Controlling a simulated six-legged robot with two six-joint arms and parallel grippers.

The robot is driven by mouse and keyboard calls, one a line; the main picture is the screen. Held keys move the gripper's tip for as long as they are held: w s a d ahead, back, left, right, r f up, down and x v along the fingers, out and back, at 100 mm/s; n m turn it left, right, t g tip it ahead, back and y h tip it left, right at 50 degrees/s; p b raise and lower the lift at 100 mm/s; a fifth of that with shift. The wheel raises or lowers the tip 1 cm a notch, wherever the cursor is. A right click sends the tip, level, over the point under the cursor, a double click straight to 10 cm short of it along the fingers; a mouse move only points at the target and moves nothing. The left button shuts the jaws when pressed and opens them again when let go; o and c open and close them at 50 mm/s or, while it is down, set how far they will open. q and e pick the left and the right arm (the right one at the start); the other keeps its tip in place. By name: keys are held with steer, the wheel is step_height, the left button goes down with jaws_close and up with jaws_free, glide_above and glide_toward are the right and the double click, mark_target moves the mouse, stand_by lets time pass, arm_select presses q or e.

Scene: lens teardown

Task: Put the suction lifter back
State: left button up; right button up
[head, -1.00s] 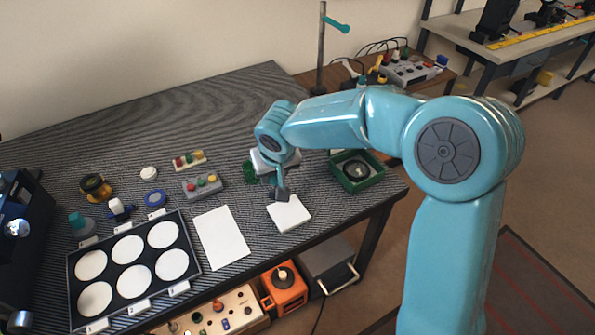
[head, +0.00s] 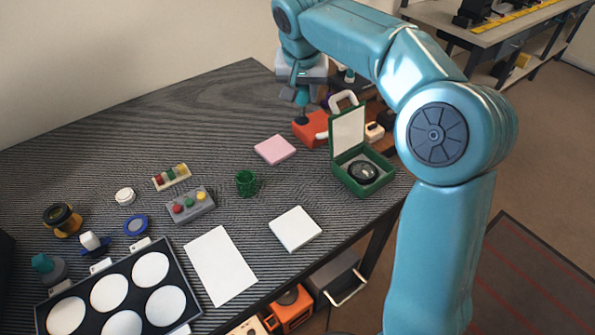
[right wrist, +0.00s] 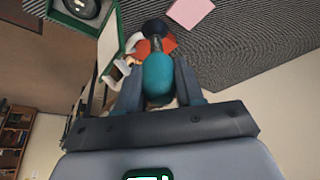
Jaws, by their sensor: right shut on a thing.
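The suction lifter (head: 302,98) has a teal bulb and a black cup. My right gripper (head: 301,91) is shut on it and holds it upright with the cup down, at the table's far right corner. The cup appears over or in front of the left part of an orange-red block (head: 311,132); I cannot tell whether they touch. In the right wrist view the teal bulb (right wrist: 158,78) sits between the two fingers, and the black cup (right wrist: 155,27) overlaps the orange-red block (right wrist: 170,43). My left gripper is out of view.
An open green case (head: 378,187) with a black lens stands close to the block. A pink pad (head: 275,149), a green cup (head: 247,184) and a white pad (head: 295,229) lie nearer. The striped tabletop left of the pink pad is clear.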

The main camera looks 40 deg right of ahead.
steer(key=f+b, duration=0.1)
steer(key=f, duration=0.5)
steer(key=f+b, duration=0.1)
steer(key=f, duration=0.5)
steer(key=f+b, duration=0.2)
steer(key=f, duration=0.4)
steer(key=shift+s+f, duration=0.25)
steer(key=shift+f, duration=0.1)
steer(key=shift+w+f, duration=0.15)
steer(key=shift+f, duration=0.15)
steer(key=shift+r, duration=0.1)
steer(key=shift+a, duration=0.1)
steer(key=shift+f+b, duration=0.25)
steer(key=shift+b, duration=0.05)
steer(key=o, duration=1)
steer(key=shift+r, duration=0.1)
steer(key=shift+r, duration=0.1)
